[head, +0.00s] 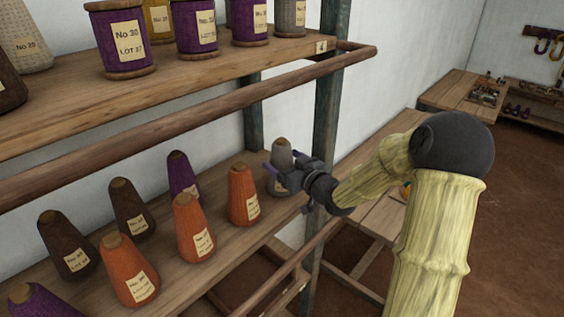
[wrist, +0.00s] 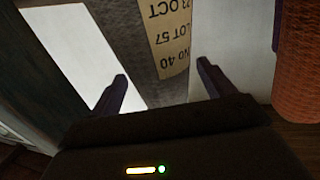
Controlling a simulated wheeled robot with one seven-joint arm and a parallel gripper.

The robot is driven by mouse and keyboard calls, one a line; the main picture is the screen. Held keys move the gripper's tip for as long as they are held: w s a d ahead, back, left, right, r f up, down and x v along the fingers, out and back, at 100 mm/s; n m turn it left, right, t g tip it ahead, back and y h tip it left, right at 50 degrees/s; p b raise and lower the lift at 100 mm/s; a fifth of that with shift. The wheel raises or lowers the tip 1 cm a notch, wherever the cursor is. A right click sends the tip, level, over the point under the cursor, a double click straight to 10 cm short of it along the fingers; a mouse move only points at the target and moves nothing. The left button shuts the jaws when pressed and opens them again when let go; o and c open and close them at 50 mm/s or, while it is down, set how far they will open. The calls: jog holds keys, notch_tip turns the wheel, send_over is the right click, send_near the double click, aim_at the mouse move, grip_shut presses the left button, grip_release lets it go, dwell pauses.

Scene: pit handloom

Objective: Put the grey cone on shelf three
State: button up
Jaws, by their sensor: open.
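The grey cone (head: 281,155) stands upright at the right end of the lower shelf (head: 222,262), its lower part partly covered by my gripper. My gripper (head: 277,172) is open and level with the cone, reaching in from the right. In the wrist view the fingers (wrist: 161,82) are spread, with the grey cone (wrist: 122,28) and its upside-down "No 40, Lot 57" label between and beyond them. I cannot tell whether either finger touches it. No number shows on the lower shelf; the upper shelf (head: 170,83) carries a "4" tag.
An orange cone (head: 242,196) stands just left of the grey cone and shows close in the wrist view (wrist: 299,65). Other orange, brown and purple cones fill the shelf further left. A wooden rail (head: 200,128) and a dark post (head: 326,125) are close to my arm.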

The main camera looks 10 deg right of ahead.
jog(key=b+v, duration=0.3)
jog(key=v, duration=0.7)
jog(key=shift+s, duration=0.4)
jog(key=shift+d, duration=0.2)
jog(key=shift+a, duration=0.1)
jog(key=shift+s, duration=0.1)
